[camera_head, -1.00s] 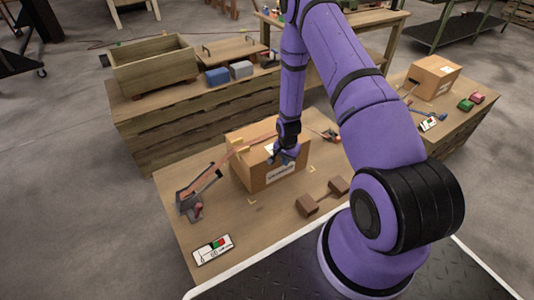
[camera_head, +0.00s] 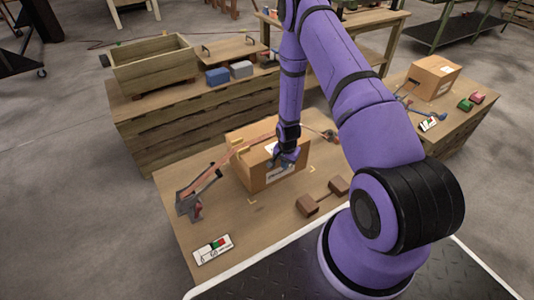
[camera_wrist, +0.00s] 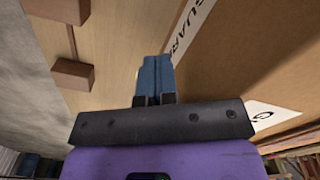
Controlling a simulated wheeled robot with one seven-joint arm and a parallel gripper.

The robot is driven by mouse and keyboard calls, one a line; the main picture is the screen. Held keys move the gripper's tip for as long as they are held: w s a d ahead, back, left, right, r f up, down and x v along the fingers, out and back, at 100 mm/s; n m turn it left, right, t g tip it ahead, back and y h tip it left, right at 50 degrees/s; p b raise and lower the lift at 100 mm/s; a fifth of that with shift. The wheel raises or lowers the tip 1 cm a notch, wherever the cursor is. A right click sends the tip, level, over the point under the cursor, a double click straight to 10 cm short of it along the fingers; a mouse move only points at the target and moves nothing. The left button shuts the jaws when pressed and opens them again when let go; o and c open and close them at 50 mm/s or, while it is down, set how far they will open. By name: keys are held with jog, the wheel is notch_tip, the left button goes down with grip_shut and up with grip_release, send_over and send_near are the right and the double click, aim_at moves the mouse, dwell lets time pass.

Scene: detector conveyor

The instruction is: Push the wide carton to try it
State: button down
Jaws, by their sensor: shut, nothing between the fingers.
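The wide carton (camera_head: 257,177) is a brown box with a printed white label, standing upright on the near wooden table (camera_head: 228,221). My gripper (camera_head: 284,161) is shut and empty, low at the carton's near label side. In the wrist view, the shut blue-grey fingers (camera_wrist: 153,75) point along the carton's wall (camera_wrist: 262,58), which fills the right side. The fingers partly cover the label in the head view. I cannot tell whether they touch the carton.
A grey device with an orange arm (camera_head: 194,200) stands left of the carton. A card (camera_head: 213,249) lies at the near left. Two brown blocks joined by a rod (camera_head: 322,196) lie at the right. Corner marks show on the table before the carton.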

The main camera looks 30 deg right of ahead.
jog(key=shift+w+r, duration=0.15)
jog(key=shift+w, duration=0.65)
dwell(1.8)
jog(key=shift+s, duration=0.25)
notch_tip(320, 180, up, 10)
jog(key=s, duration=0.2)
jog(key=shift+s, duration=0.3)
dwell(1.0)
dwell(0.4)
